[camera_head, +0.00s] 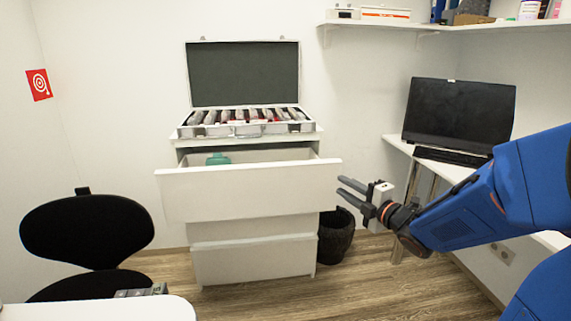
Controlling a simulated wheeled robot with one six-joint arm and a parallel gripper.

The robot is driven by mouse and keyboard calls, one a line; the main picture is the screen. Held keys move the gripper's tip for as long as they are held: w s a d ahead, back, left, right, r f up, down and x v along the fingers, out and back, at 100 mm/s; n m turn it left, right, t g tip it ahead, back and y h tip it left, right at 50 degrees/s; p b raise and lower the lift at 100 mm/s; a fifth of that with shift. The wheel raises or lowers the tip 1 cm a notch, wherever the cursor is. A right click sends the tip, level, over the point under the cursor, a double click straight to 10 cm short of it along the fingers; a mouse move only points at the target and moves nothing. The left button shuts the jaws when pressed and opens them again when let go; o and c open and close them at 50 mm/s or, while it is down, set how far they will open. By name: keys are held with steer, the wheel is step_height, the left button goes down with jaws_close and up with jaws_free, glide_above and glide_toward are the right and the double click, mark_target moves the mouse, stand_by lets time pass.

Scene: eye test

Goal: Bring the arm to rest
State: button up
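My gripper (346,190) is at the end of my blue arm, which reaches in from the right edge. Its two grey fingers point left and are apart, with nothing visible between them. In the picture it is just right of the front of an open drawer (250,192); I cannot tell whether they touch, and they appear apart.
The white drawer unit (252,262) has its top drawer pulled out, with a green thing (217,159) inside. An open case (243,72) stands on top. A black bin (336,237), a black chair (86,232), a monitor (459,113) on a desk and a white table (100,311) surround it.

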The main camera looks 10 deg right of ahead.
steer(key=s+d+f+m+g+h, duration=0.3)
steer(key=s+d+m+g+h, duration=0.25)
steer(key=s+m+h, duration=0.65)
steer(key=s+a+f+m+g+y, duration=0.2)
steer(key=s+m, duration=0.3)
steer(key=s, duration=0.5)
steer(key=s+a+f+m+g+y, duration=0.3)
steer(key=s+a+m+g, duration=0.1)
steer(key=s, duration=0.6)
steer(key=shift+f+m, duration=0.15)
steer(key=shift+m, duration=0.55)
steer(key=shift+w, duration=0.1)
